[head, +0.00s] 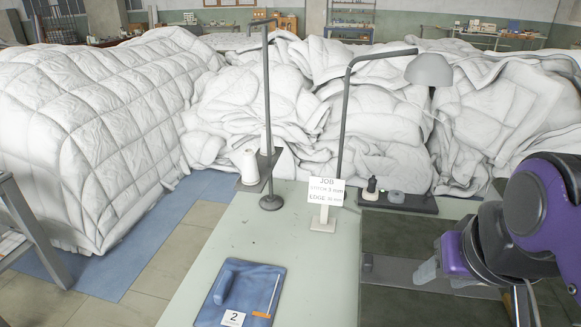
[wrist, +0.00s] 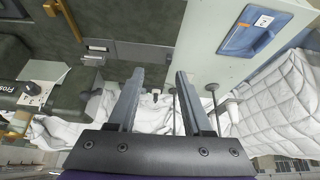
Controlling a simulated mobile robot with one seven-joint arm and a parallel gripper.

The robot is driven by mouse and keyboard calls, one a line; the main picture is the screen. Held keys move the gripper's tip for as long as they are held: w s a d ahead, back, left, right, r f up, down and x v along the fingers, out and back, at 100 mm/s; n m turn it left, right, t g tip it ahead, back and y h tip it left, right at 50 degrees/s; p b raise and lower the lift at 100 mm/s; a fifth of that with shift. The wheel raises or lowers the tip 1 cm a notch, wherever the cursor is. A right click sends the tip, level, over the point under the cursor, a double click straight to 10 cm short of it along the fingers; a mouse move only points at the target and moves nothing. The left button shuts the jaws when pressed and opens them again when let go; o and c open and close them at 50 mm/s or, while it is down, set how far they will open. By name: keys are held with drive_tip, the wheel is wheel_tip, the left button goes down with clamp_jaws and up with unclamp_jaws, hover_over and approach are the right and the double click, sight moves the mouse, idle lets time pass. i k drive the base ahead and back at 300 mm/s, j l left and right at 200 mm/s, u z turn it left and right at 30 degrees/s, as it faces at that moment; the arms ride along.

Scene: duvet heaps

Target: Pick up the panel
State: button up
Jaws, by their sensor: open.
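A flat blue piece (head: 250,285) with a raised blue bar at its left lies on the pale green table (head: 205,262), near the front. It bears a white card marked 2, an orange tag and a thin pale strip. It also shows at the top right of the wrist view (wrist: 259,35). No other thing stands out as the panel, and I cannot tell for sure that this is it. My gripper (wrist: 158,76) is open and empty, its fingers apart above the work surface. In the head view my purple arm is at the right, well away from the blue piece.
Large white duvet heaps (head: 85,130) stand behind and left of the table. A tall stand (head: 268,110), a job sign (head: 327,192), a lamp (head: 429,70) and a thread cone (head: 250,166) line the back edge. A dark work area (head: 400,235) lies right. The table's middle is clear.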

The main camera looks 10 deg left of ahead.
sight(242, 293)
drive_tip(key=u, duration=1.3)
drive_tip(key=k+z, duration=0.1)
drive_tip(key=z, duration=2.25)
drive_tip(key=u, duration=2.25)
drive_tip(key=i+j+u, duration=0.15)
drive_tip(key=j+u, duration=0.15)
